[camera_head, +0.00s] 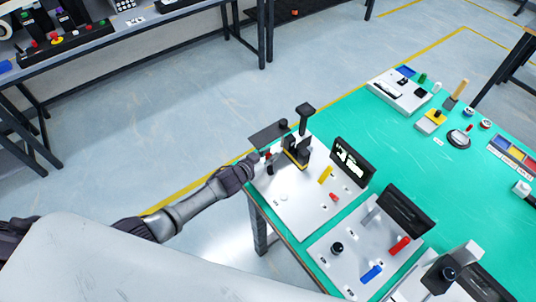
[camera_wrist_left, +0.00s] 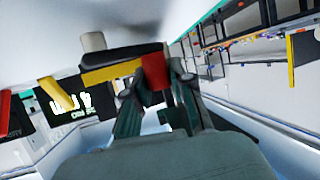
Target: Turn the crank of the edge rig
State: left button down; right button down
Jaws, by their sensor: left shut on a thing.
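The edge rig (camera_head: 312,205) is a white plate at the near-left corner of the green table. A black and yellow mechanism (camera_head: 297,153) stands on it with a dark flat bar (camera_head: 268,133) and an upright black post (camera_head: 305,112). My left gripper (camera_head: 260,160) reaches in from the left at the plate's outer edge. In the left wrist view, a red crank handle (camera_wrist_left: 155,72) lies between its fingers, and the gripper is shut on it. The yellow part (camera_wrist_left: 112,72) of the mechanism shows just beside the handle. The crank's shaft is mostly hidden. My right gripper is not in view.
The rig also carries a yellow lever (camera_head: 325,174), a small red knob (camera_head: 333,197) and a black display (camera_head: 353,160). A second white panel (camera_head: 345,250) with red and blue levers stands close by to the right. Open floor lies left of the table.

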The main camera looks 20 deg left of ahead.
pick_arm(q)
jog(key=c, duration=1)
grip_release()
jog(key=shift+o, duration=0.2)
jog(key=shift+s+a, duration=0.1)
jog(key=shift+s, duration=0.15)
jog(key=v, duration=1.1)
jog(key=shift+r, duration=0.3)
jog(key=shift+s, duration=0.15)
